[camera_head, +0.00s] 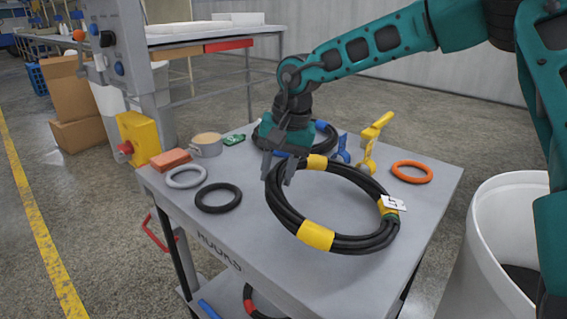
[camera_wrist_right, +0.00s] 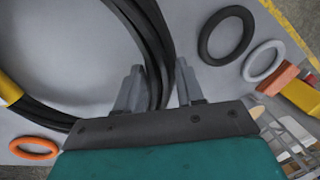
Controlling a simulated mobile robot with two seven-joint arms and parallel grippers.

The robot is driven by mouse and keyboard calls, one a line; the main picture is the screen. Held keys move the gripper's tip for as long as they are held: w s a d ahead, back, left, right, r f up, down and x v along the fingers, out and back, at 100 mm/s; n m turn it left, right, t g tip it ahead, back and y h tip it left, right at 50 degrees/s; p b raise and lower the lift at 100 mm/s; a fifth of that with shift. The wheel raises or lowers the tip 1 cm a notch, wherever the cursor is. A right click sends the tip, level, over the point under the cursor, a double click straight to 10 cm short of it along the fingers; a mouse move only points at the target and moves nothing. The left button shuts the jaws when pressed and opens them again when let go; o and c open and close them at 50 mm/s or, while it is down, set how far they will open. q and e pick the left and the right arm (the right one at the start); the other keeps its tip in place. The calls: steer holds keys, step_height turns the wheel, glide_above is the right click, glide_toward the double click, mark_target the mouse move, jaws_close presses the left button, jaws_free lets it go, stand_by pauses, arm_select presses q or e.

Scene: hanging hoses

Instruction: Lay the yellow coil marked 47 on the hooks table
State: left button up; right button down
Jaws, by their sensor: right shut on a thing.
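The black coil with yellow bands (camera_head: 316,235) is over the middle of the hooks table (camera_head: 420,225), low and roughly flat. I cannot tell whether all of it touches the top. Its white tag (camera_head: 393,203) faces up at the right side, but the number is too small to read surely. My right gripper (camera_head: 279,172) is shut on the coil's left side. In the right wrist view the hose bundle (camera_wrist_right: 152,50) runs between the two fingers (camera_wrist_right: 158,88). My left gripper is not in view.
A blue-banded coil (camera_head: 326,127) lies behind the gripper. A yellow hook piece (camera_head: 372,140) and orange ring (camera_head: 411,172) are to the right. Black ring (camera_head: 218,198), grey ring (camera_head: 186,177), orange block (camera_head: 170,160) and cup (camera_head: 206,146) are left. A white bin (camera_head: 480,250) stands right of the table.

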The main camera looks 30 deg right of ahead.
steer(key=shift+g+h, duration=0.7)
steer(key=f, duration=0.1)
steer(key=f+b, duration=0.1)
steer(key=f, duration=0.1)
steer(key=w+a+f+b, duration=0.1)
steer(key=shift+f, duration=0.7)
steer(key=shift+b, duration=0.3)
steer(key=c, duration=1.1)
jaws_free()
steer(key=o, duration=0.5)
steer(key=shift+a+f, duration=0.1)
